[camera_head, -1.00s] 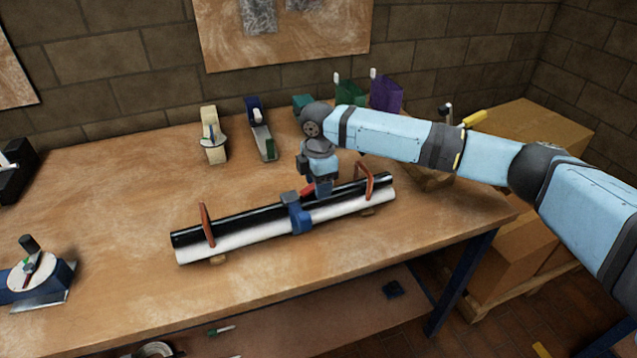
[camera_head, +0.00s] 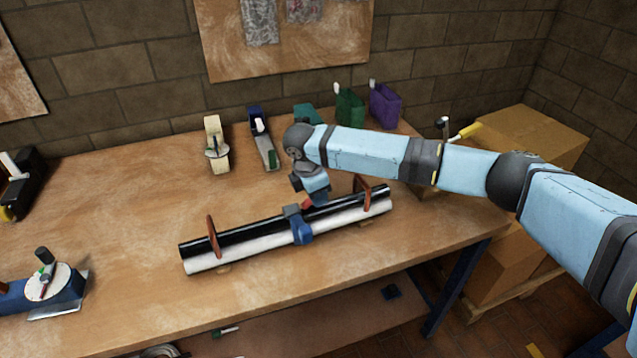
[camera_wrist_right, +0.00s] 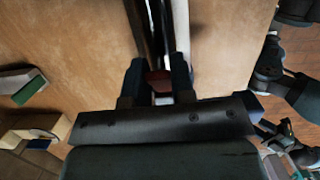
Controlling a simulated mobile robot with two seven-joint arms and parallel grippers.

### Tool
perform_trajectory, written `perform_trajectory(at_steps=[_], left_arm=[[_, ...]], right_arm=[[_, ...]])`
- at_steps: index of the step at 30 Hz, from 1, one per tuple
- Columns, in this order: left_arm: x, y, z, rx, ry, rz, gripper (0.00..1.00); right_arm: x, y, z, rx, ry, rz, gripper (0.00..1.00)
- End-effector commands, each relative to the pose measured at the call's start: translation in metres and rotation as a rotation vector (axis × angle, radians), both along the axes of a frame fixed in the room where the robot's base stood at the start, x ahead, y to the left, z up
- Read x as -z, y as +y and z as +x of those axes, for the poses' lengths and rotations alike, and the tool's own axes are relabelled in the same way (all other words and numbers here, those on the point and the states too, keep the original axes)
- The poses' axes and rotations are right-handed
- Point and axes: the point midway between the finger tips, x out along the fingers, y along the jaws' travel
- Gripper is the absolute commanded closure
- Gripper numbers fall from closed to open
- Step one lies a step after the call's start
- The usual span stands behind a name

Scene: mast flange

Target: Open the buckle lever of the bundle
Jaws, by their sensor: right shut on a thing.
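The bundle lies on the workbench in the head view: a black pipe (camera_head: 235,238) beside a white pipe (camera_head: 240,257). A blue buckle (camera_head: 301,232) wraps its middle. The red buckle lever (camera_head: 306,203) shows just above the buckle, tilted, partly hidden by my gripper. My right gripper (camera_head: 313,200) is over the bundle beside the buckle, its wrist leaning left. In the right wrist view its two dark fingers (camera_wrist_right: 156,85) are shut on the red lever (camera_wrist_right: 159,80). My left gripper is not in view.
A cream tool (camera_head: 216,146), a blue holder (camera_head: 262,140) and green and purple bins (camera_head: 384,106) line the back. A blue device (camera_head: 45,287) is at the left. The bench in front is clear.

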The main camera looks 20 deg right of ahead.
Motion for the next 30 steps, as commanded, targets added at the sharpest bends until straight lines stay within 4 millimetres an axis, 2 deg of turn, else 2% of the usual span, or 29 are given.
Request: perform_trajectory(at_steps=[1,12,18,30], left_arm=[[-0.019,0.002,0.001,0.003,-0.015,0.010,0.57],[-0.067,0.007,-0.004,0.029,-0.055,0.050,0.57],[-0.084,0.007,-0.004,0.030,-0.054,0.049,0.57],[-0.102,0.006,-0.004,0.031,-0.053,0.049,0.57]], right_arm=[[-0.012,0.004,-0.001,-0.002,0.000,-0.040,1.00],[-0.019,0.017,-0.002,-0.004,-0.034,-0.390,1.00],[-0.019,0.025,-0.003,-0.002,-0.051,-0.571,1.00],[-0.019,0.037,-0.004,-0.001,-0.076,-0.832,1.00]])
